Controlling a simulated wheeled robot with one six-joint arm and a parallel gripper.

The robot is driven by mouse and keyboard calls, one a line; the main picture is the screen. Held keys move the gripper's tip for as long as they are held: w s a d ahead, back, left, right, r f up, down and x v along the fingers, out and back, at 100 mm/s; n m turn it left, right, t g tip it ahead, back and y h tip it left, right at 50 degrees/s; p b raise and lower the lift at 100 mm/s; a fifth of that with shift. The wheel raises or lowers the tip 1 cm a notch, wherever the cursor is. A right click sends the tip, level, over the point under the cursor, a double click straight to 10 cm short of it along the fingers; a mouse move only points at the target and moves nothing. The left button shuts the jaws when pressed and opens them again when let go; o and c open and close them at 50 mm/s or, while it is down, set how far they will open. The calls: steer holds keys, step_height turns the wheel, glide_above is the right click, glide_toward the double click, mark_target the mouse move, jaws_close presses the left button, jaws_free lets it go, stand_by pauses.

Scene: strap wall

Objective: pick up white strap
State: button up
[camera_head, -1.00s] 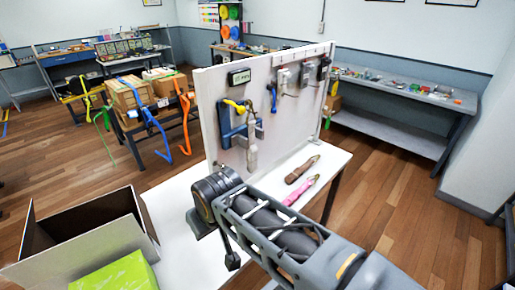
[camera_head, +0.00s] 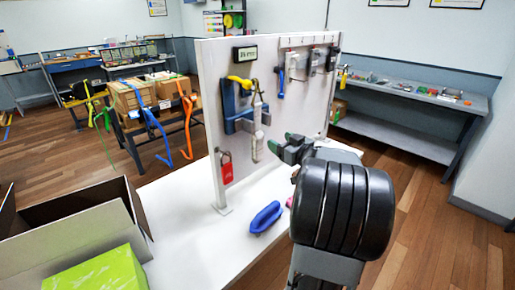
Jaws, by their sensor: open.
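A white strap (camera_head: 257,132) hangs down the front of the upright white panel, beside a blue holder (camera_head: 231,105) with a yellow piece (camera_head: 241,83) at its top. My gripper (camera_head: 282,145) is just right of the strap's lower part, its fingers pointing left toward the panel. It is open, with nothing visible between its fingers. I cannot tell whether a finger touches the strap. My dark wrist hides part of the table and the panel's lower right.
A red padlock (camera_head: 226,167) hangs low on the panel (camera_head: 213,90). A blue handle-like object (camera_head: 265,216) lies on the white table (camera_head: 190,245). An open box (camera_head: 75,228) and a green box (camera_head: 97,274) are at left. Other tools hang further right on the panel.

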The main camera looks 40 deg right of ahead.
mark_target(260, 135)
steer(key=w+y, duration=0.1)
steer(key=w, duration=0.2)
steer(key=w+a+f, duration=0.1)
steer(key=w, duration=0.3)
steer(key=w+f+y+p, duration=0.1)
steer(key=w, duration=0.3)
steer(key=shift+w+a+n+y, duration=0.25)
steer(key=shift+a+n+y, duration=0.05)
steer(key=shift+a+n, duration=0.1)
steer(key=shift+c, duration=0.5)
steer(key=c, duration=1.1)
steer(key=shift+r, duration=0.1)
